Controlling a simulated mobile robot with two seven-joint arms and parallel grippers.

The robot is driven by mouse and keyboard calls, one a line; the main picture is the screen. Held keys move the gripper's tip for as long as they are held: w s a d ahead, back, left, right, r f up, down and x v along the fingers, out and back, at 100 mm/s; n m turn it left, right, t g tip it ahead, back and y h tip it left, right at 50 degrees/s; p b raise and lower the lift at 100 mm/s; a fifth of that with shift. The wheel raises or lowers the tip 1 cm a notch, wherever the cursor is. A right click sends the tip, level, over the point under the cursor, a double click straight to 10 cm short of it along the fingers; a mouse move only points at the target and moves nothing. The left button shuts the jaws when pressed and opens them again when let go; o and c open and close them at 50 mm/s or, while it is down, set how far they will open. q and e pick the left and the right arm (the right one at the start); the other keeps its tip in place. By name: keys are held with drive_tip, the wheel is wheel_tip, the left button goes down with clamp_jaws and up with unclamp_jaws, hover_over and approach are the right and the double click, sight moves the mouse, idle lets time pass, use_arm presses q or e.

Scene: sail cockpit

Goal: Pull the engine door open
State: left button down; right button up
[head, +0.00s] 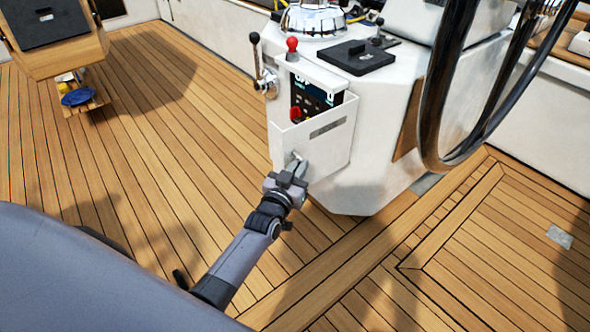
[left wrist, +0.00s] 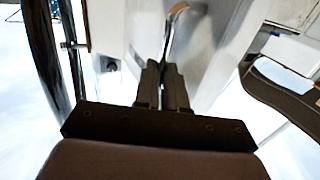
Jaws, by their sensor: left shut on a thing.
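The engine door (head: 325,148) is a white panel with a grey label on the side of the white pedestal. Its top edge stands below a dark control panel (head: 312,95) with a lit screen and a red knob, which shows above it. My left gripper (head: 296,163) is at the lower left part of the door, shut on a small metal handle there. In the left wrist view the fingers (left wrist: 163,75) are close together, in front of a pale surface. My right gripper is not in view.
A black steering wheel (head: 432,110) stands to the right of the pedestal (head: 385,150). A red-knobbed lever (head: 292,48) and a black-knobbed lever (head: 256,60) rise at its left. A wooden table (head: 60,50) is at the upper left. The teak deck (head: 130,150) left of the pedestal is clear.

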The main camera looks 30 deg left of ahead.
use_arm(q)
drive_tip(key=shift+w+d+r, duration=0.15)
drive_tip(key=shift+w+r, duration=0.1)
drive_tip(key=shift+r, duration=0.3)
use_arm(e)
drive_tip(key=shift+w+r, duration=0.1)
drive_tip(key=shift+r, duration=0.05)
use_arm(q)
drive_tip(key=c, duration=1.2)
unclamp_jaws()
drive_tip(key=s, duration=0.2)
drive_tip(key=s+p, duration=0.1)
drive_tip(key=s, duration=0.2)
drive_tip(key=s+p, duration=0.1)
drive_tip(key=s, duration=0.1)
drive_tip(key=shift+s+d+f, duration=0.15)
drive_tip(key=shift+f, duration=0.2)
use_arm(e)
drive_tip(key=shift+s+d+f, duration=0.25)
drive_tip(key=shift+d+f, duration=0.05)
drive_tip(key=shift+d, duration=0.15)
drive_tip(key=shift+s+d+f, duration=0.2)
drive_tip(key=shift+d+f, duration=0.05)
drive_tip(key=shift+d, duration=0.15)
